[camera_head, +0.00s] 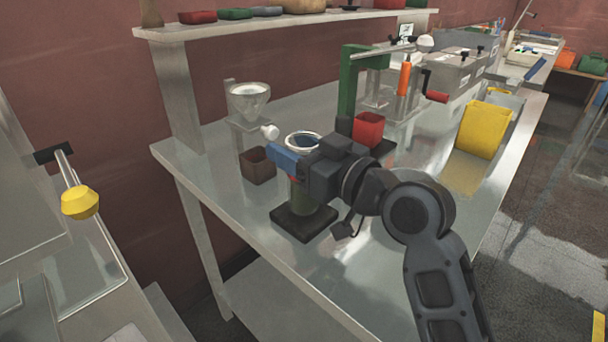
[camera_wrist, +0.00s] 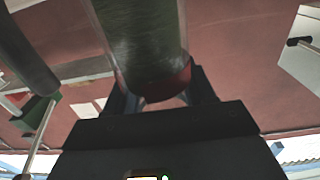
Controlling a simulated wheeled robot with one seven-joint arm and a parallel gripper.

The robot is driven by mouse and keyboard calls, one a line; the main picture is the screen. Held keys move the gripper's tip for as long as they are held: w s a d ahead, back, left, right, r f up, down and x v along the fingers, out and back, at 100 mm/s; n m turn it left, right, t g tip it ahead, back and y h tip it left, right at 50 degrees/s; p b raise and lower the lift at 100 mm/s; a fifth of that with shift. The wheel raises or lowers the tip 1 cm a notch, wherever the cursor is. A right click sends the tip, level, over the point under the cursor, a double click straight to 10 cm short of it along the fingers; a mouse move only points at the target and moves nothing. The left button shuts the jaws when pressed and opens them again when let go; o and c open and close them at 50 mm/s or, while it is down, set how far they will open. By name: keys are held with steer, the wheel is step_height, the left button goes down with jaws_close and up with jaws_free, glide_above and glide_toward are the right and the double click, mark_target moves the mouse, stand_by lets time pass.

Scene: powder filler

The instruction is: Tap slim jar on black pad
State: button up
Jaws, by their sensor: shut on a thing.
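The black pad (camera_head: 290,227) lies on the metal table directly below the jar. The jar's lower end appears at the pad, but I cannot tell whether it touches. My gripper hides part of the jar.
A brown square cup (camera_head: 257,165) and a funnel on a stand (camera_head: 248,100) are left of the jar. A green press frame (camera_head: 348,85) and red cup (camera_head: 368,129) stand behind it. A yellow bin (camera_head: 484,130) is at right. The table front is clear.

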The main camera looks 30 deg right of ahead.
steer(key=shift+f+b, duration=0.35)
steer(key=shift+f, duration=0.25)
steer(key=shift+r, duration=0.15)
steer(key=shift+r+p, duration=1.25)
steer(key=shift+r, duration=0.15)
